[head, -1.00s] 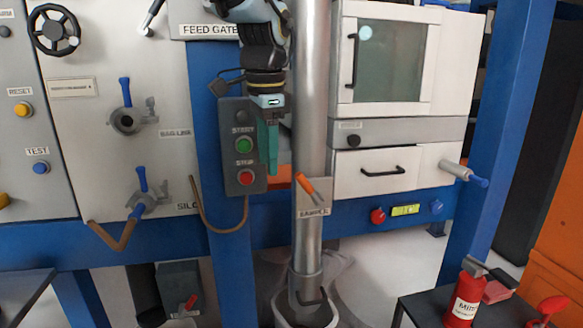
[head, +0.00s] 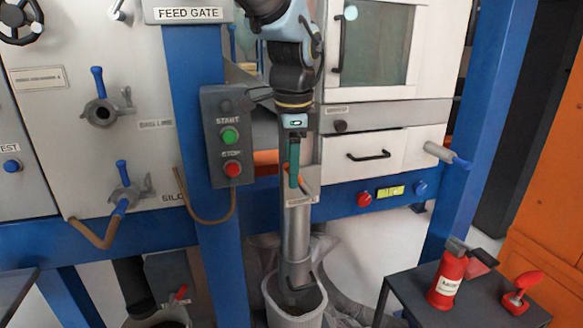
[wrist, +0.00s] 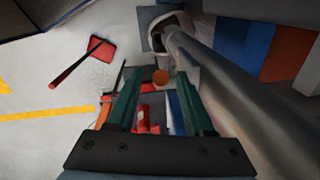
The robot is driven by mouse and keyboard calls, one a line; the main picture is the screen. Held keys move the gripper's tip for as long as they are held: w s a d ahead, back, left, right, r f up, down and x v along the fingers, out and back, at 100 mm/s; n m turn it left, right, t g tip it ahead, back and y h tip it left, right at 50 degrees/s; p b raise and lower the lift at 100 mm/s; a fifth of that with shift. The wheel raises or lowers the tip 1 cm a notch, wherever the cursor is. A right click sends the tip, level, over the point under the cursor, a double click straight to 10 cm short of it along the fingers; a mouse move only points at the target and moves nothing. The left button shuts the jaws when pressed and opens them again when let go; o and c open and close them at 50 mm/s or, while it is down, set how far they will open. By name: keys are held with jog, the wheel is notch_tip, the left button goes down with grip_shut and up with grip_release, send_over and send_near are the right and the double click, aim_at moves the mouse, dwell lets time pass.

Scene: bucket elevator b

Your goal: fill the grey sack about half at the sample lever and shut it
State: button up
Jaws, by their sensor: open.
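The sample lever (head: 314,183) has an orange handle and sits on the steel pipe above a small label plate (head: 302,200). My gripper (head: 294,184) hangs in front of the pipe and hides part of the lever. In the wrist view my gripper (wrist: 161,80) is open, and the lever's round orange end (wrist: 161,77) shows between the green fingers. I cannot tell whether they touch it. The grey sack (head: 293,319) stands open below the pipe's spout; its pale rim (wrist: 160,22) shows in the wrist view. How full it is cannot be told.
The start and stop box (head: 228,138) is on the blue post left of my arm. A small dark table (head: 415,285) at right holds a red bottle (head: 448,278) and a red-handled tool (head: 520,292). A red scoop-like tool (wrist: 98,50) shows in the wrist view.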

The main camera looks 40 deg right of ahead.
jog(key=shift+f, duration=0.5)
grip_shut()
dwell(1.2)
